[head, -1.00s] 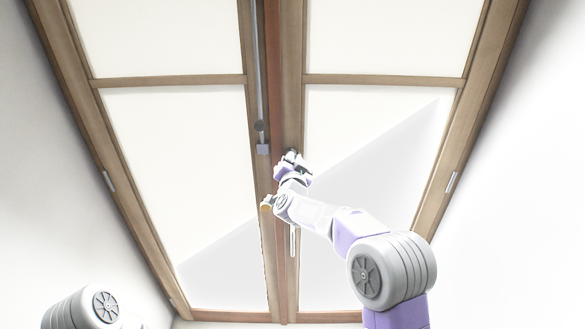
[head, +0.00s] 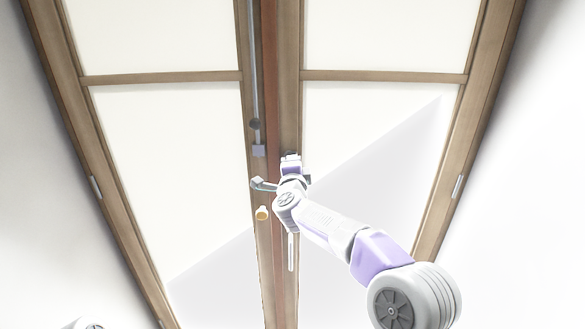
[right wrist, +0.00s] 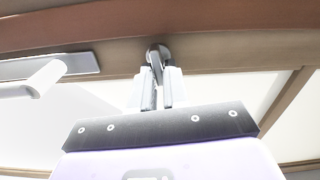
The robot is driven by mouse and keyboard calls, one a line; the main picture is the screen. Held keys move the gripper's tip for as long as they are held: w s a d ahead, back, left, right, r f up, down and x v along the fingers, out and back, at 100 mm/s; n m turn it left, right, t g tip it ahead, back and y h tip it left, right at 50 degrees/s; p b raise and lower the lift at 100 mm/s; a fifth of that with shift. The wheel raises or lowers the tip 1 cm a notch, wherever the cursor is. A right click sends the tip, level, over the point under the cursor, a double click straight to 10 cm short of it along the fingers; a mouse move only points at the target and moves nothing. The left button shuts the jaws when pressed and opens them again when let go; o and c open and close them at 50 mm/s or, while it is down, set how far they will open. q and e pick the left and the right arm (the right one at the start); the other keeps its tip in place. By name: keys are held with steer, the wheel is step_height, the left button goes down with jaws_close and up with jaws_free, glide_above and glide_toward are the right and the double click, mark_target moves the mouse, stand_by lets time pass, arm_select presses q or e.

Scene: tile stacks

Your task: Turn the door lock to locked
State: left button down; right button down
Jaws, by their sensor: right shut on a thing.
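The double door has wooden frames and pale panels (head: 180,140). My right gripper (head: 291,158) is at the middle stile of the door in the head view. In the right wrist view, the two fingers of my right gripper (right wrist: 158,88) are closed around the small grey lock turn (right wrist: 154,52), whose round base sits on the wooden stile. The fingers hide much of the turn, so I cannot tell its exact angle. My left gripper is out of view.
A pale lever handle (right wrist: 42,78) on a plate lies left of the lock in the wrist view. A long vertical rod (head: 255,80) runs down the left leaf's inner edge in the head view. White walls flank the door.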

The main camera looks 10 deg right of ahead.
steer(key=shift+f+m+b, duration=0.1)
steer(key=shift+m+b, duration=0.2)
steer(key=shift+m, duration=0.3)
steer(key=c, duration=1.5)
jaws_free()
steer(key=s, duration=0.2)
steer(key=s+a, duration=0.1)
steer(key=s, duration=0.4)
steer(key=shift+s+a, duration=0.2)
steer(key=shift+a, duration=0.05)
